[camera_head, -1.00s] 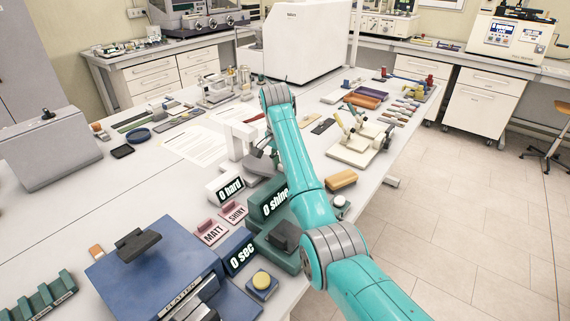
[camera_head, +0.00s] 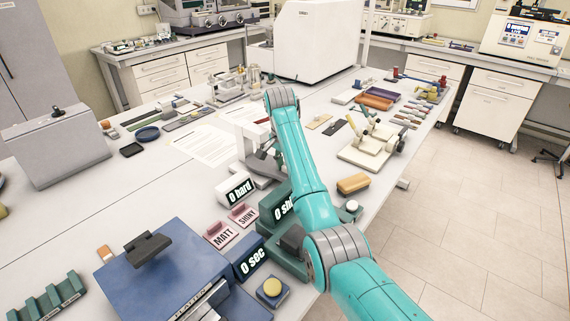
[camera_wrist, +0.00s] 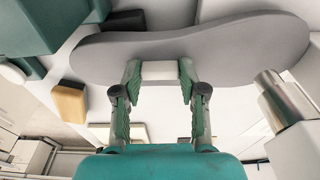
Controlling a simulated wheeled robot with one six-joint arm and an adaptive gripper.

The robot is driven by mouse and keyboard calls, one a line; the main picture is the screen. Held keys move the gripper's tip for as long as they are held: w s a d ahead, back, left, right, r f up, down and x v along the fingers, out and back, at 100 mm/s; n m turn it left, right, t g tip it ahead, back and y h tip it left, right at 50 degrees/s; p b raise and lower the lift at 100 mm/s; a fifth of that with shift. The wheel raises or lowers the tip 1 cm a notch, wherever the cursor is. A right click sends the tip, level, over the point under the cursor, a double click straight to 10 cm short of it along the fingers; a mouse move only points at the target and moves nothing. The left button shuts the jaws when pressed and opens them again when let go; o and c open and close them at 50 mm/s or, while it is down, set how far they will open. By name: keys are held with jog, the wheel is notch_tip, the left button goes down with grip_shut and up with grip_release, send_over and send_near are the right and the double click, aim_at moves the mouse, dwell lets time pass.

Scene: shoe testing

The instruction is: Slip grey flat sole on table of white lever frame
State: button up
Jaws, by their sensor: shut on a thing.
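The grey flat sole (camera_wrist: 190,46) fills the upper part of the wrist view, level and broad. My gripper (camera_wrist: 160,72) has its green fingers closed on a white block at the sole's near edge, which appears to belong to it. The white lever frame (camera_head: 247,137) stands behind my arm in the head view, by the "0 hard" display (camera_head: 235,190). What appears to be its white body (camera_wrist: 298,150), with a metal cylinder (camera_wrist: 285,100), is at the wrist view's right, close to the sole's right end. My arm hides the fingertips in the head view; the frame's table is mostly hidden.
A green "0 shine" box (camera_head: 284,207) and a tan block (camera_head: 353,184) stand close to my arm. A cream stand with levers (camera_head: 368,150) is to the right. A blue platen box (camera_head: 165,285) is at front left. Paper sheets (camera_head: 207,145) lie left of the frame.

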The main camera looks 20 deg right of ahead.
jog(key=shift+a+f, duration=0.1)
jog(key=shift+f, duration=0.1)
jog(key=o, duration=1.3)
jog(key=shift+o, duration=0.2)
